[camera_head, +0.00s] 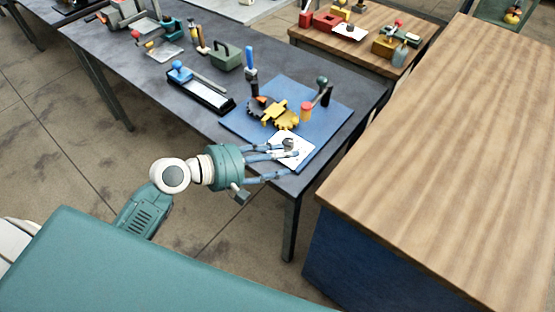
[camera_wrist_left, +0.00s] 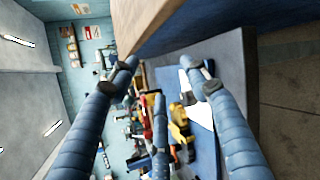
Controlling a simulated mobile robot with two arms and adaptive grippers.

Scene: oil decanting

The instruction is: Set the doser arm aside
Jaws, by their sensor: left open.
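My left gripper (camera_head: 293,160) reaches in at the near edge of the grey table, its blue fingers spread and empty. Its fingertips overlap a white sheet (camera_head: 301,157) with a small grey knob-like part (camera_head: 288,143). Beyond them, a yellow piece with toothed edges (camera_head: 275,115) sits on a blue mat (camera_head: 240,126). I cannot tell for sure which part is the doser arm. The left wrist view shows the spread fingers (camera_wrist_left: 160,75), with the yellow piece (camera_wrist_left: 181,122) apart from them. My right gripper is out of view.
A wooden-topped block (camera_head: 460,150) stands close on the right.

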